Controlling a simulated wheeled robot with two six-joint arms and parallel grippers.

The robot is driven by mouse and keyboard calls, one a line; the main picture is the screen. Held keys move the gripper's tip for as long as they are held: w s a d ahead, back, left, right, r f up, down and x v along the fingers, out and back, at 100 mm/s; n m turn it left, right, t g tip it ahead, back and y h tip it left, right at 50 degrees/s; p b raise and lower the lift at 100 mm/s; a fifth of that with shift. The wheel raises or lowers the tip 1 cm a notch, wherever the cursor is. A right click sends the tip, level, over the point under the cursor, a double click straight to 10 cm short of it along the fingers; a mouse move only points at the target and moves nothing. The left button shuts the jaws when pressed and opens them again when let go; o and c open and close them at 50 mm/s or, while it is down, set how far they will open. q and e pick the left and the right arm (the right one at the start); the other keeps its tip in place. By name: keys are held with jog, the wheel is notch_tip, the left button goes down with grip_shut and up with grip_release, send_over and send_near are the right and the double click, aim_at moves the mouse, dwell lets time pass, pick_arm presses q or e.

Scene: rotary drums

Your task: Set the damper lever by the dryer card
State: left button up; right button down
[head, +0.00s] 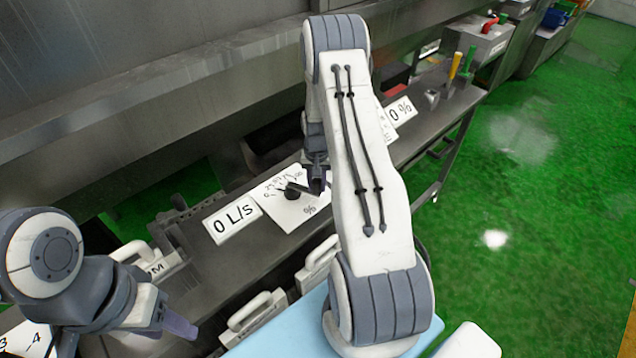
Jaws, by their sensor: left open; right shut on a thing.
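A white dial plate (285,215) marked with a scale and a "%" sign lies on the steel bench in the middle of the head view. The dark damper lever (293,191) sits on it, its hub near the scale. My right gripper (317,184) reaches down over the plate and is shut on the lever's outer end. Its arm hides what lies to the right of the plate. My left gripper (180,326) is at the lower left, open and away from the lever. I cannot make out which card is the dryer card.
A "0 L/S" sign (232,219) stands just left of the dial, and a "0 %" sign (401,110) beyond my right arm. White handles (250,312) line the bench's near side. Yellow and green upright handles (456,65) stand at the far end. Green floor is clear at right.

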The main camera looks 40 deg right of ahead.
jog(key=c, duration=0.6)
grip_release()
jog(key=shift+r, duration=0.15)
jog(key=shift+r, duration=0.35)
notch_tip(320, 180, up, 10)
jog(key=b, duration=0.2)
jog(key=shift+f+b, duration=0.2)
jog(key=shift+b, duration=0.1)
